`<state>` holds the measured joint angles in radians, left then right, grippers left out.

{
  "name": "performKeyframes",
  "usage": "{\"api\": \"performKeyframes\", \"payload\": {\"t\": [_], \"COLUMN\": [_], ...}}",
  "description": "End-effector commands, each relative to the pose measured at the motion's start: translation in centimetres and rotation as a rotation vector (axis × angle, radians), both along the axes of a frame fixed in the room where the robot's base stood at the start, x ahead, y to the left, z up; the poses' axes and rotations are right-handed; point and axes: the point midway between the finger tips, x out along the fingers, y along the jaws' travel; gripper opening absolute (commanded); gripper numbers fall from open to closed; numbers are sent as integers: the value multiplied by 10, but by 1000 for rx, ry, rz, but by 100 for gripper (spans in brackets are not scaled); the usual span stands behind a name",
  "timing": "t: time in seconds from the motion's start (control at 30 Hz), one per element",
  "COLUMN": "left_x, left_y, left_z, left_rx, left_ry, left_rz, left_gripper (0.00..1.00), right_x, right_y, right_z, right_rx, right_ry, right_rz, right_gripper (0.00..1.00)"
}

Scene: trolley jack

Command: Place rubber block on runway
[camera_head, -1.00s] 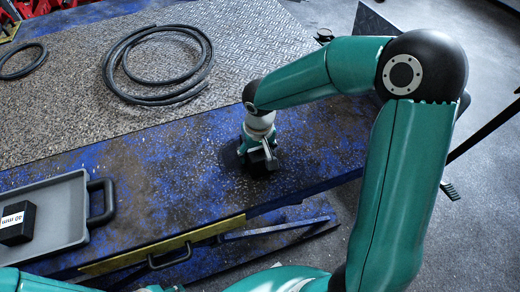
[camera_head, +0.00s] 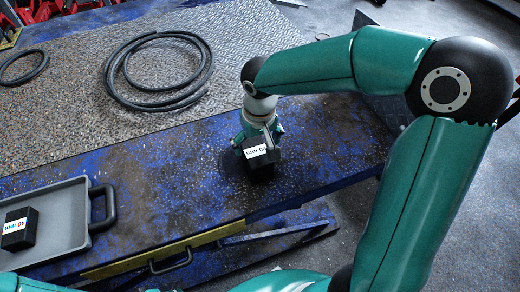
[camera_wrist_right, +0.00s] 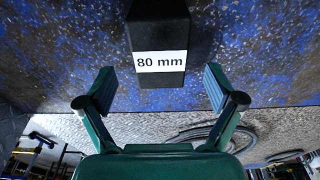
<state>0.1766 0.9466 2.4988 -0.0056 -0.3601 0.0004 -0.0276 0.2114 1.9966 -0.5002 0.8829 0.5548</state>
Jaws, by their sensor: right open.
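A black rubber block (camera_head: 260,172) with a white label rests on the blue runway (camera_head: 185,160), near its right part. In the right wrist view the block (camera_wrist_right: 158,25) shows the label "80 mm". My right gripper (camera_head: 258,141) is just above and behind the block in the head view. In the wrist view the right gripper (camera_wrist_right: 159,82) is open, with a fingertip on either side of the block's labelled end and a clear gap on both sides. My left gripper is not in view.
A grey tray (camera_head: 70,205) with a black handle holds another labelled black block (camera_head: 19,236) at left. A coiled black hose (camera_head: 112,82) lies on the textured plate behind. The runway between tray and standing block is bare. A yellow strip with a handle (camera_head: 170,265) runs along the front edge.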

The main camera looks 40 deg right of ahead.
Motion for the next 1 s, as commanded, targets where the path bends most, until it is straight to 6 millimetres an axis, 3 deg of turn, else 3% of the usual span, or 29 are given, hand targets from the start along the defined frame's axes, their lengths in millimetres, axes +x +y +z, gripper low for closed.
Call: {"api": "performKeyframes", "payload": {"t": [0.1, 0.3, 1.0], "left_x": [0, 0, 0], "left_y": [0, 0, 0], "left_z": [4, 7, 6], "left_rx": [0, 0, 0], "left_ry": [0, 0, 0], "left_rz": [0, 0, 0], "left_gripper": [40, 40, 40], "right_x": [-2, -5, -5], "right_y": [1, 2, 2], "right_z": [24, 43, 45], "right_rx": [1, 1, 1], "right_ry": [-3, 0, 1], "right_rz": [0, 0, 1], "right_gripper": [92, 92, 92]}}
